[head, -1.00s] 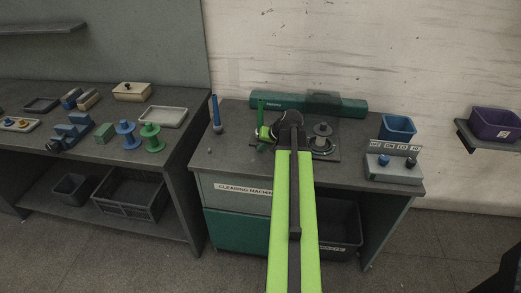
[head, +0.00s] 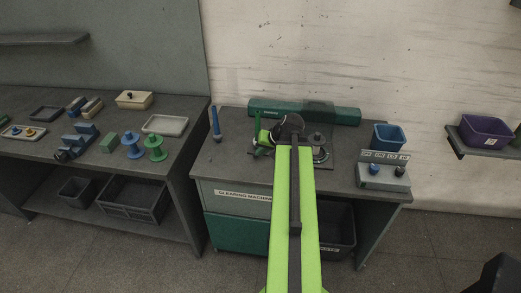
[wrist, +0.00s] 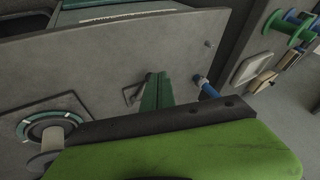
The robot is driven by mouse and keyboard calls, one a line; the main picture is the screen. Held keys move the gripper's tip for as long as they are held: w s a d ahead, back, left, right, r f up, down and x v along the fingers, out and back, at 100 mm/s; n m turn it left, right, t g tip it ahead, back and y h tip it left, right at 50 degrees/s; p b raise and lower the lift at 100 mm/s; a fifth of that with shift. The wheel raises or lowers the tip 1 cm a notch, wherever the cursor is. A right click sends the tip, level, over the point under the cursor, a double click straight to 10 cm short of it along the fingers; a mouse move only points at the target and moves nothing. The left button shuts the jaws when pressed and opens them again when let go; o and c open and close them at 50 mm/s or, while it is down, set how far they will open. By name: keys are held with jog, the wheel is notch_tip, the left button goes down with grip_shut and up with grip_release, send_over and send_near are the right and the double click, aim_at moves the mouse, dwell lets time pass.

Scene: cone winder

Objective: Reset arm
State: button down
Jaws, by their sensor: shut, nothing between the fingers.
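My arm, bright green with a black strip, reaches from the bottom of the head view to the winder bench (head: 230,172). My gripper (head: 259,118) has dark green fingers, shut and empty, to the left of the arm's dark joint. In the wrist view the fingers (wrist: 157,90) lie together over the grey bench top (wrist: 100,60). A grey spindle piece (head: 318,138) stands to the right of the arm; its ring base (wrist: 48,125) shows at the lower left of the wrist view. A blue post (head: 216,124) stands left of my gripper, apart from it.
A long green housing (head: 340,115) runs along the back. A blue bin (head: 389,137) and a control box with knobs (head: 382,178) stand right. A purple bin (head: 486,130) sits on a wall shelf. The left bench holds blue (head: 132,146) and green spools (head: 155,148).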

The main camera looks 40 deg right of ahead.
jog(key=shift+a, duration=0.1)
jog(key=w+a+f+n+g+y, duration=0.1)
jog(key=w+a+n, duration=0.35)
jog(key=a, duration=0.85)
jog(key=w+a+n+g+y, duration=0.1)
jog(key=w+a+y, duration=0.1)
jog(key=w+a, duration=0.9)
jog(key=s+a+f+n+g+h, duration=0.15)
jog(key=s+a, duration=0.25)
jog(key=a, duration=0.6)
jog(key=s+a+f+n+g+h, duration=0.1)
jog(key=s+a+n+g, duration=0.2)
jog(key=a, duration=0.7)
jog(key=shift+m+h, duration=0.35)
jog(key=shift+m, duration=0.25)
jog(key=s+d, duration=0.3)
jog(key=shift+s+d+f, duration=0.1)
jog(key=shift+s+f, duration=0.1)
jog(key=shift+f, duration=0.1)
jog(key=shift+d, duration=0.15)
